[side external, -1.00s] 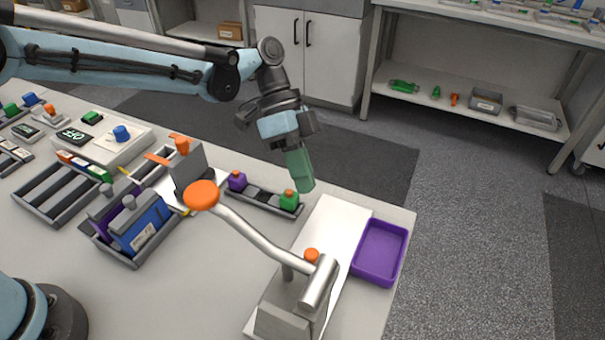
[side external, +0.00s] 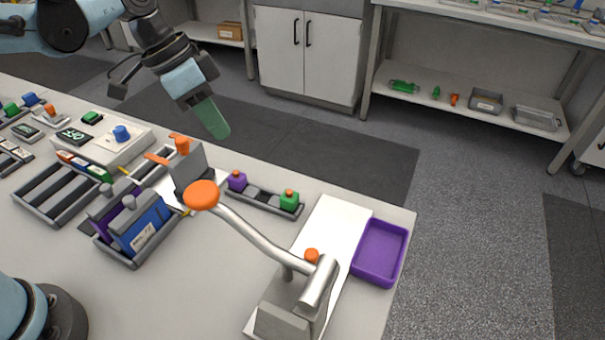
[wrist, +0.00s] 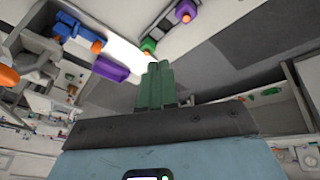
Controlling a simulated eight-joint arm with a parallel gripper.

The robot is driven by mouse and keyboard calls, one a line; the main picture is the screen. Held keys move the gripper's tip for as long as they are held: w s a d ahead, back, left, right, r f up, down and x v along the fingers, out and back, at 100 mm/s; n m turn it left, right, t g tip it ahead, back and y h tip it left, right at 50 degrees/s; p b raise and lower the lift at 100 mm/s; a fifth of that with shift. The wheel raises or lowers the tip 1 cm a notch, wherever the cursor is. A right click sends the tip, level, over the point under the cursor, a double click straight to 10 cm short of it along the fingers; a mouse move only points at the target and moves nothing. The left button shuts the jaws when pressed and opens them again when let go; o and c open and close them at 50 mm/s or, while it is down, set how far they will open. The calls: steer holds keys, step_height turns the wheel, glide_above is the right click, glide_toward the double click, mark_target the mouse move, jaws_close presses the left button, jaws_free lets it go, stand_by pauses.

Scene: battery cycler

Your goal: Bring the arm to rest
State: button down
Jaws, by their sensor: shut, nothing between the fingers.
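My gripper (side external: 217,130) has green fingers pressed together with nothing between them. In the side external view it hangs in the air above the far edge of the bench, tilted down to the right. It is behind and above the grey block with the orange lever (side external: 190,170) and touches nothing that I can see. In the wrist view the shut green fingers (wrist: 158,72) point up the picture.
The bench (side external: 190,290) holds a rack with blue and purple cells (side external: 140,228), a strip with purple and green blocks (side external: 263,200), a lever press with an orange knob (side external: 201,194) and a purple tray (side external: 379,254). Open floor (side external: 340,155) lies behind.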

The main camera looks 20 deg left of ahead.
steer(key=s+a+f+n+t+y, duration=0.2)
steer(key=s+a+n+t, duration=0.3)
steer(key=a, duration=0.6)
steer(key=shift+s+a+f+n+y, duration=0.25)
steer(key=shift+s+n+y, duration=0.65)
steer(key=shift+s+n, duration=0.5)
